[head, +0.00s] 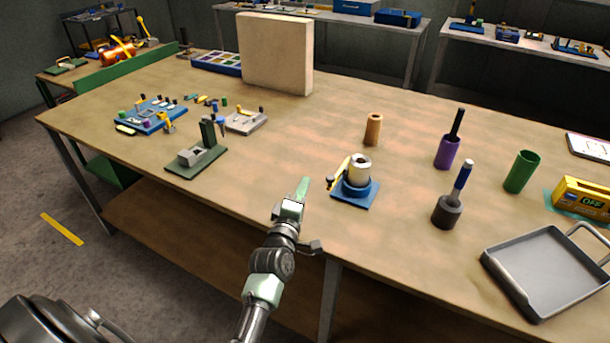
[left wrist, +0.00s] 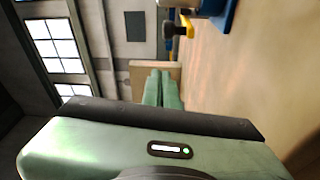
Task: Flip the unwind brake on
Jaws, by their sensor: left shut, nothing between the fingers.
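The unwind stand has a blue square base (head: 352,195) and carries a pale silver roll (head: 357,174) on a blue hub. A yellow lever (head: 340,170) with a dark knob slants on its left side; I take it for the brake. In the left wrist view the yellow lever (left wrist: 184,20) and part of the blue base (left wrist: 228,15) show at the top edge. My left gripper (head: 304,184) is shut and empty, to the left of the stand and apart from it. Its green fingers (left wrist: 163,78) also show together in the wrist view. My right gripper is out of view.
A brown cylinder (head: 373,129), a purple holder (head: 446,153), a dark cup with a blue-handled tool (head: 446,212) and a green cylinder (head: 521,172) stand to the right. A yellow box reading OFF (head: 583,196) and a grey tray (head: 545,268) lie farther right. A green-based press (head: 197,162) stands left.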

